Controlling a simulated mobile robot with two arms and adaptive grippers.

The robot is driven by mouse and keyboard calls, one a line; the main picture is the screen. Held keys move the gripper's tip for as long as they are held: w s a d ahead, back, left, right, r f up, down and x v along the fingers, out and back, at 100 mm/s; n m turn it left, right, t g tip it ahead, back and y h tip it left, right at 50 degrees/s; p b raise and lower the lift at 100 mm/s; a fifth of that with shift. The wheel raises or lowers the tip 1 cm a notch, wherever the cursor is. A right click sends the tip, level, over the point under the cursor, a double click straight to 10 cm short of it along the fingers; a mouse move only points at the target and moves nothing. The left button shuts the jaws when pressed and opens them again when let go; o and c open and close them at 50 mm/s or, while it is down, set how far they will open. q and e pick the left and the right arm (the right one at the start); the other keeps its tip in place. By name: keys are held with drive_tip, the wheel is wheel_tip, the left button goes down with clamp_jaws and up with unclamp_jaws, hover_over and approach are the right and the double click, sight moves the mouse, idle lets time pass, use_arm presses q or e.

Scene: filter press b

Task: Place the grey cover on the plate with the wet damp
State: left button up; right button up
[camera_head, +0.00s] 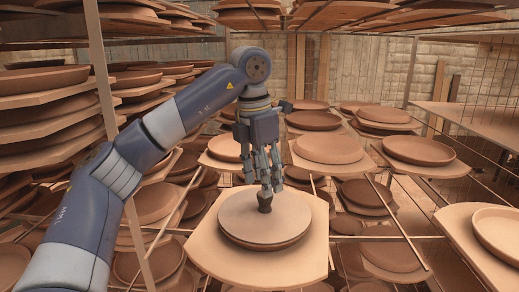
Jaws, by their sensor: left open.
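A round greyish cover (240,217) with a dark knob (265,203) at its middle lies flat on a round clay plate (262,246) in the lower centre. The plate rests on a light wooden board (300,262). My left gripper (263,186) comes down from above with its fingers pointing down. It is open, with its fingertips around or just above the knob; I cannot tell whether they touch it. The cover's far edge is partly hidden by the fingers. I cannot see whether any plate is damp. My right gripper is not in view.
Racks with clay plates on boards surround the centre: a stack at the left (45,82), plates behind (330,147) and a plate at the right (418,151). A large plate (500,232) sits at the lower right edge. Thin rack rails (400,220) cross between boards.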

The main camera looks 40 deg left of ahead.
sight(259, 195)
use_arm(q)
wheel_tip(259, 195, up, 7)
drive_tip(key=shift+s+a, duration=0.15)
drive_tip(key=shift+s, duration=0.25)
idle(0.4)
